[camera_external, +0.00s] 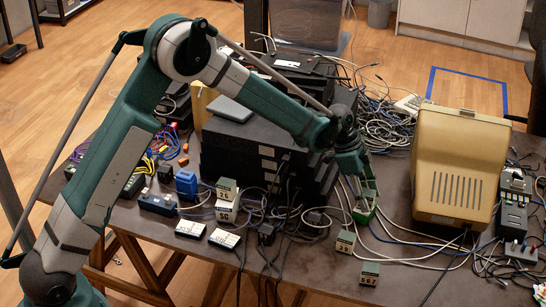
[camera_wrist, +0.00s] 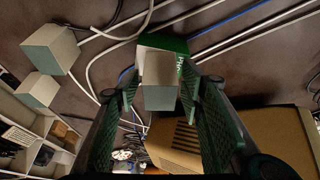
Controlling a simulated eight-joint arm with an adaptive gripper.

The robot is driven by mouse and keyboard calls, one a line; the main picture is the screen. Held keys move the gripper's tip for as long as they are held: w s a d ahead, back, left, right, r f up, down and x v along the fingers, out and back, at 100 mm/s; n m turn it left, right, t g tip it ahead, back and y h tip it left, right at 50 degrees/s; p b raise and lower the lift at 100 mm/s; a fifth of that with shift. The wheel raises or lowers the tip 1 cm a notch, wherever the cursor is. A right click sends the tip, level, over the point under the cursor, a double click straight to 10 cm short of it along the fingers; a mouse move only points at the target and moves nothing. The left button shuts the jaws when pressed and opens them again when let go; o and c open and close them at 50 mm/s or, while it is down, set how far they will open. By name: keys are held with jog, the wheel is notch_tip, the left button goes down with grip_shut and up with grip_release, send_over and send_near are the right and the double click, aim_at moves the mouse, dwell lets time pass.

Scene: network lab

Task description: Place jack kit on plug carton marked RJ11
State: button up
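My gripper (camera_external: 354,185) is low over the right part of the table, pointing down. In the wrist view its two green fingers (camera_wrist: 158,88) stand on either side of a pale grey box (camera_wrist: 161,75). I cannot tell whether both fingers press on it. Behind this box is a green carton (camera_wrist: 180,43) with partly hidden white lettering. The green carton also shows below my gripper in the external view (camera_external: 363,214). Whether the pale box touches the carton is unclear. I cannot read RJ11 on anything, nor tell which box is the jack kit.
A black equipment stack (camera_external: 245,150) and a beige case (camera_external: 460,165) flank my gripper. Loose cables (camera_external: 410,262) cross the table.

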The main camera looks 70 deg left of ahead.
jog(key=shift+r, duration=0.2)
jog(key=p+v, duration=0.1)
jog(key=v, duration=1.1)
dwell(0.5)
